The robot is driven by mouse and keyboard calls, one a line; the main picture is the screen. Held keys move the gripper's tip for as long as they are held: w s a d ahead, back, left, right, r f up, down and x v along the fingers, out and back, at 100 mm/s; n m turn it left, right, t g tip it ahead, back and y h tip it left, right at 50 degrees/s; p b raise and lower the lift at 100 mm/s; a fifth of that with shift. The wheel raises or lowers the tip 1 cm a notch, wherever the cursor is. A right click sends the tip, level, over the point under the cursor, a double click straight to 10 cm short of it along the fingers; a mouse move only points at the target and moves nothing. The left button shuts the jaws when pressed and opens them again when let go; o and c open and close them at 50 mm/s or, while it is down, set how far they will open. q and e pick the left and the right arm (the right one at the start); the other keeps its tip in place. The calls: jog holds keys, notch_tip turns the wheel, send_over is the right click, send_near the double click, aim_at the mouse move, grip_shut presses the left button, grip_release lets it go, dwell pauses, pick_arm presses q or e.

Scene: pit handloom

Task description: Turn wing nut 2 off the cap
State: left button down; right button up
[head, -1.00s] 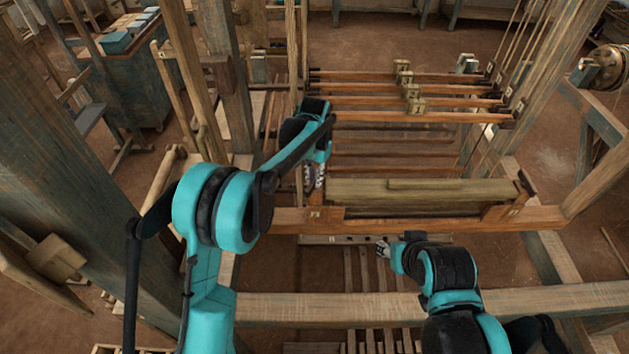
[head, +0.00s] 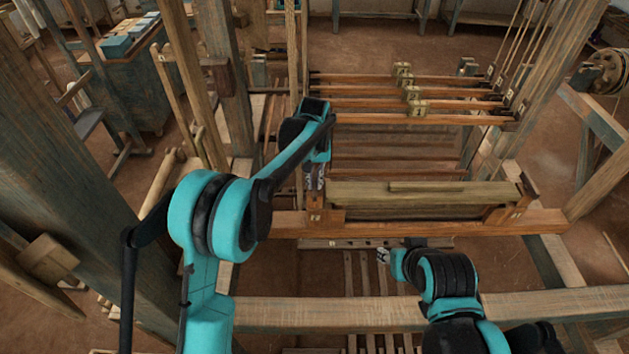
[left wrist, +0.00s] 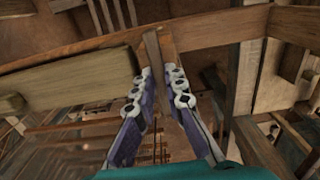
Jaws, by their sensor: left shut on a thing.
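The cap (head: 450,196) is a long pale wooden bar lying across the loom in the head view. At its left end stands a reddish wooden block with a small numbered plate (head: 316,216). My left gripper (head: 315,188) points down over that end. In the left wrist view, its fingers (left wrist: 160,80) stand a little apart at the cap's left end, with a narrow brown upright strip (left wrist: 153,45) showing beyond the gap. The gripper is shut on wing nut 2, which the fingers hide. My right gripper (head: 383,256) hangs in front of the loom's crossbeam, apart from the cap; its opening is too small to judge.
Several shafts with numbered plates (head: 413,93) lie behind the cap. A reddish crossbeam (head: 400,228) runs below it, and a thick front beam (head: 560,300) is nearer me. A tall post (head: 225,75) stands left of my left gripper.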

aim_at(314, 183)
pick_arm(q)
jog(key=c, duration=1.6)
grip_release()
notch_tip(314, 183, up, 12)
jog(key=shift+r, duration=0.1)
